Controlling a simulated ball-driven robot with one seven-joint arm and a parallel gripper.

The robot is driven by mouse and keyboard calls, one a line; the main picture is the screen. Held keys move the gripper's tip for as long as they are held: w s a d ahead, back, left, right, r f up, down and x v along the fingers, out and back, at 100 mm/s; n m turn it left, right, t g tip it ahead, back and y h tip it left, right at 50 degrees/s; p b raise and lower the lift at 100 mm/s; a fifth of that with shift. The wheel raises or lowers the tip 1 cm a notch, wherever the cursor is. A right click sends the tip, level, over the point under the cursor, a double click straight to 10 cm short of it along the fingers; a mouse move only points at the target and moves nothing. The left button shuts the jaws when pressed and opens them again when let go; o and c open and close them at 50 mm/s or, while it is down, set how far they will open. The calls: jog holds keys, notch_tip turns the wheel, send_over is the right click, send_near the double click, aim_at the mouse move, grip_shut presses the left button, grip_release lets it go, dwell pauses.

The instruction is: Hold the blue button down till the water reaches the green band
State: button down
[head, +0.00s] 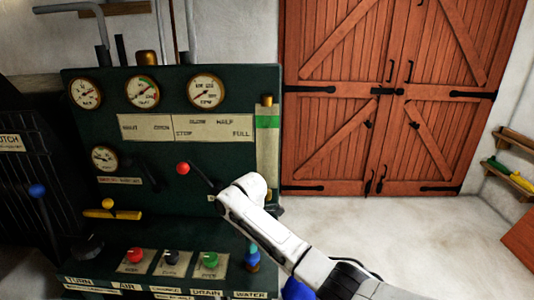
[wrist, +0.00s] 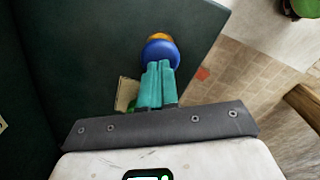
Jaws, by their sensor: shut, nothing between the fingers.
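The blue button (wrist: 160,52) has a round dome on a brass collar. In the head view it stands at the right end of the lower ledge (head: 252,262), by the WATER label. My gripper (wrist: 157,66) has teal fingers, shut and empty, and their tips overlap the near side of the button in the wrist view. I cannot tell whether they touch or press it. In the head view the fingers are mostly hidden by my white arm. The green band (head: 267,122) crosses the upper part of a pale upright gauge (head: 267,150). I cannot make out a water level there.
Red (head: 135,255), black (head: 171,257) and green (head: 210,260) buttons stand in a row left of the blue one. A red-knobbed lever (head: 183,168) sticks out of the dark green panel (head: 150,215). Clear floor lies right, before red wooden doors (head: 390,95).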

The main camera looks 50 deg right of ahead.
jog(key=shift+f, duration=0.3)
jog(key=shift+f+b, duration=0.35)
jog(key=shift+b, duration=0.05)
jog(key=shift+f+b, duration=0.4)
jog(key=shift+f, duration=0.4)
dwell(6.5)
